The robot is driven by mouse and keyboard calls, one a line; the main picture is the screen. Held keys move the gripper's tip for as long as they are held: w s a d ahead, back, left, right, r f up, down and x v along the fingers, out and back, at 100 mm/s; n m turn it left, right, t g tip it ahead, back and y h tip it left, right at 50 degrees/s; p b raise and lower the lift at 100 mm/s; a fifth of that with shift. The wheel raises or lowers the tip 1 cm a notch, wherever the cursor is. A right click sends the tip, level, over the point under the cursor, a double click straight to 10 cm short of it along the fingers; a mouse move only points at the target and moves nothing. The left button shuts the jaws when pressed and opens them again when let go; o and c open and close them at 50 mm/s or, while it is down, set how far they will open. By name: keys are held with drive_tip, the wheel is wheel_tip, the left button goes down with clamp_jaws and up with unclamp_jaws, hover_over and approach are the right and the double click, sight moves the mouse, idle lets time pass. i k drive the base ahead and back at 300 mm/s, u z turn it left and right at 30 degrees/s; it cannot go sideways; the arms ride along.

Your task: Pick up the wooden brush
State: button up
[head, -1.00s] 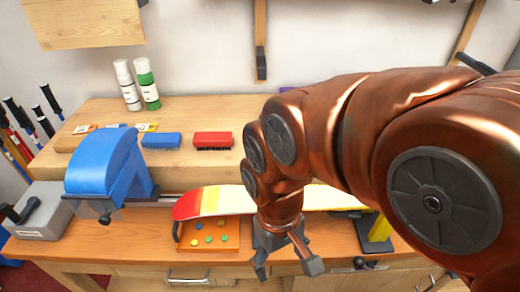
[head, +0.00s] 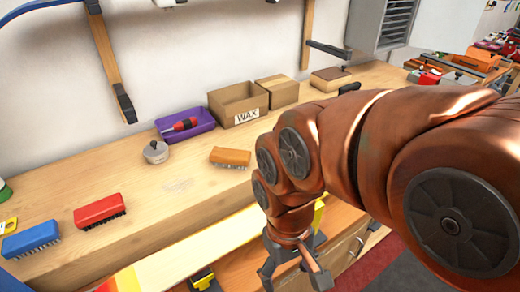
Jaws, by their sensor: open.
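An orange-brown wooden brush (head: 230,156) lies on the bench shelf in the middle of the head view, with pale bristles showing under its block. My gripper (head: 294,276) hangs lower right of the brush, in front of the shelf. Its fingers are spread and empty, pointing down, well apart from the brush. A red brush (head: 99,210) and a blue brush (head: 30,239) lie on the shelf at the left, both bristles down.
A red, yellow and white board (head: 175,262) lies along the shelf's front. The shelf between the red and wooden brushes is clear.

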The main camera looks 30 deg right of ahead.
sight(229, 157)
drive_tip(key=u, duration=2.1)
drive_tip(key=k, duration=0.85)
drive_tip(key=z, duration=0.65)
drive_tip(key=i, duration=0.5)
drive_tip(key=u, duration=0.05)
